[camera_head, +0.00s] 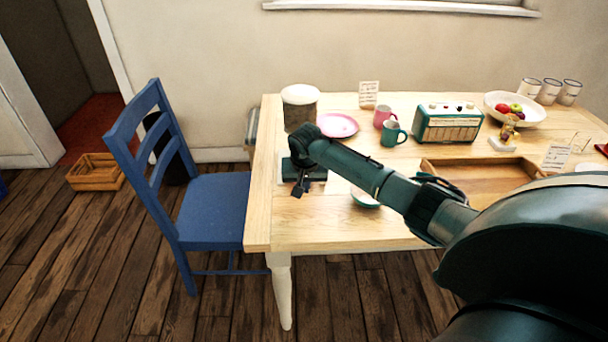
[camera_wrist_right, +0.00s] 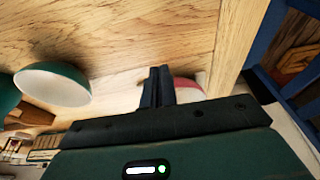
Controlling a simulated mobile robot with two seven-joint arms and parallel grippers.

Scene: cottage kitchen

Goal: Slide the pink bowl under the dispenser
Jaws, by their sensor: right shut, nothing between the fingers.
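The pink bowl (camera_head: 338,125) is on the far left part of the table, just right of a clear canister with a white lid (camera_head: 300,94), which may be the dispenser. My right arm reaches in from the right. My right gripper (camera_head: 299,190) is shut and empty above the left front of the table, nearer to me than the pink bowl and apart from it. In the right wrist view its fingers (camera_wrist_right: 157,84) are together; a pink and white patch (camera_wrist_right: 187,88) shows partly hidden behind them. My left gripper is not in view.
A green-and-white bowl (camera_wrist_right: 52,84) is on the table, partly hidden by my arm in the head view. Pink (camera_head: 383,116) and green (camera_head: 393,133) mugs, a radio (camera_head: 447,122) and a wooden tray (camera_head: 480,176) stand rightward. A blue chair (camera_head: 212,205) is left. The front left table corner is clear.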

